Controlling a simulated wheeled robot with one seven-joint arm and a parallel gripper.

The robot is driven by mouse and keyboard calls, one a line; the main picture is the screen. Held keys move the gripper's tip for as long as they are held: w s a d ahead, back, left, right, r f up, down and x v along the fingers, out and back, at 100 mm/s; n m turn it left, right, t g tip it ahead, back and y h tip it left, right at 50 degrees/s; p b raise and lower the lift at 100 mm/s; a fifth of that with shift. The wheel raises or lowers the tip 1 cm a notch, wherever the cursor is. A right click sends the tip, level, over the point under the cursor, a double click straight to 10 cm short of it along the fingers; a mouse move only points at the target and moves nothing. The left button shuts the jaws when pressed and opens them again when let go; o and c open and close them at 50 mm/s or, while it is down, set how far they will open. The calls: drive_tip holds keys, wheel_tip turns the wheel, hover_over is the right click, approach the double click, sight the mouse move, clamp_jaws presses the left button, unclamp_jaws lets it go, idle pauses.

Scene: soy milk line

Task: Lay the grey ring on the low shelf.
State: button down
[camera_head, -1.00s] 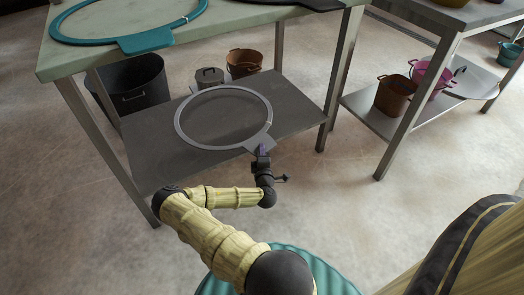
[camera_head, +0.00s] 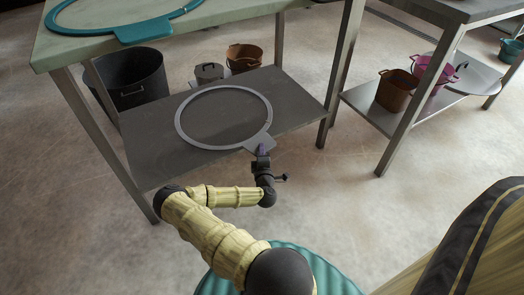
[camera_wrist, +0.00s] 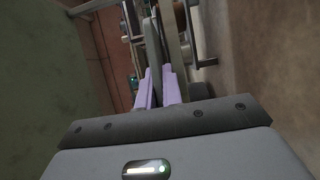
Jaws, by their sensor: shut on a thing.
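The grey ring (camera_head: 183,137) is a thin flat hoop with a square tab (camera_head: 260,143) at its near right. It shows over the dark low shelf (camera_head: 300,105) of the left table. Whether it touches the shelf or hangs just above it I cannot tell. My gripper (camera_head: 262,151) is at the shelf's front edge, shut on the ring's tab. In the wrist view my gripper (camera_wrist: 158,88) shows two purple fingers closed around a thin grey plate seen edge-on, the ring's tab.
A teal ring (camera_head: 145,31) lies on the pale table top (camera_head: 225,18) above the shelf. A black bin (camera_head: 130,80), a lidded grey pot (camera_head: 209,72) and a brown pot (camera_head: 243,57) stand behind. Another table with a lower shelf (camera_head: 368,108) holding pots is at right.

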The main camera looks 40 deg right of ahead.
drive_tip(key=shift+f, duration=0.3)
idle(0.5)
drive_tip(key=c, duration=1.5)
unclamp_jaws()
drive_tip(key=shift+a, duration=0.1)
